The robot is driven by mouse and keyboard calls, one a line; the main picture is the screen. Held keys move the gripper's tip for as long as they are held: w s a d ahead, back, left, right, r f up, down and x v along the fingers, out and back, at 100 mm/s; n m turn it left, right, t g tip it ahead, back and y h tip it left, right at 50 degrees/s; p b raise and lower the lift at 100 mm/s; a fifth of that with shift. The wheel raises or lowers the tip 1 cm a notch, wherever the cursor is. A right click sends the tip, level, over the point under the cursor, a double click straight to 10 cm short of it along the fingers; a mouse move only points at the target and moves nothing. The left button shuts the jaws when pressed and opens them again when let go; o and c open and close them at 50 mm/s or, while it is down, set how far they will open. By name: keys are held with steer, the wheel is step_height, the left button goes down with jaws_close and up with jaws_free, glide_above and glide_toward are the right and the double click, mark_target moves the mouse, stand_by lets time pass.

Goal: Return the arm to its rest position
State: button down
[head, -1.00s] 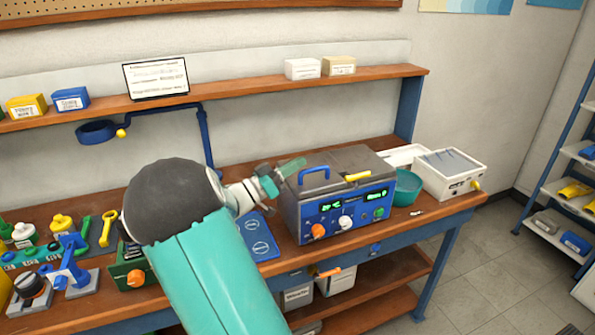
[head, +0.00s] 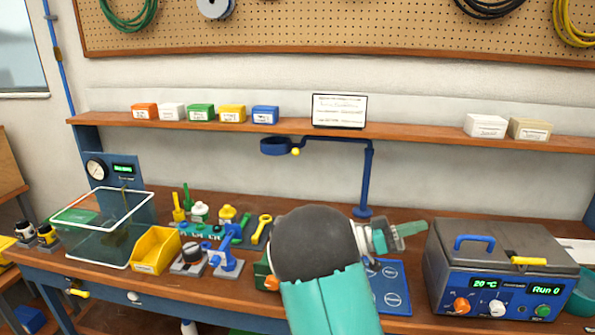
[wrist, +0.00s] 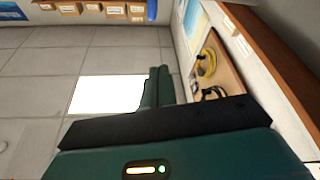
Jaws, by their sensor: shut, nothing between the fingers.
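My arm reaches up from the bottom middle of the head view, with its dark rounded joint in front of the bench. My gripper (head: 412,229) points right, above the bench between the blue mat (head: 388,287) and the grey bath unit (head: 497,272). Its fingers are together with nothing seen between them. Part of the bench behind my arm is hidden.
The bath unit stands close right of my gripper, its display reading "20 °C" and "Run 0". A blue lamp-like stand (head: 367,180) rises behind. A clear tank (head: 108,235), a yellow bin (head: 155,250) and small fixtures stand left. A shelf (head: 420,137) with small boxes runs behind.

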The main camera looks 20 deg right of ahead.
steer(key=s+a+f+n+t+y, duration=0.45)
steer(key=s+a+n+y, duration=0.35)
steer(key=s+a+y, duration=0.35)
steer(key=s+a+r+n+t+y, duration=0.1)
steer(key=a+n+t+y, duration=0.3)
steer(key=a, duration=0.7)
steer(key=s+a+r+n+t+y, duration=0.2)
steer(key=a+n+t, duration=0.4)
steer(key=a, duration=0.5)
steer(key=shift+s+n+y, duration=0.6)
steer(key=shift+s+y, duration=0.15)
steer(key=shift+y, duration=0.5)
steer(key=shift+r, duration=0.1)
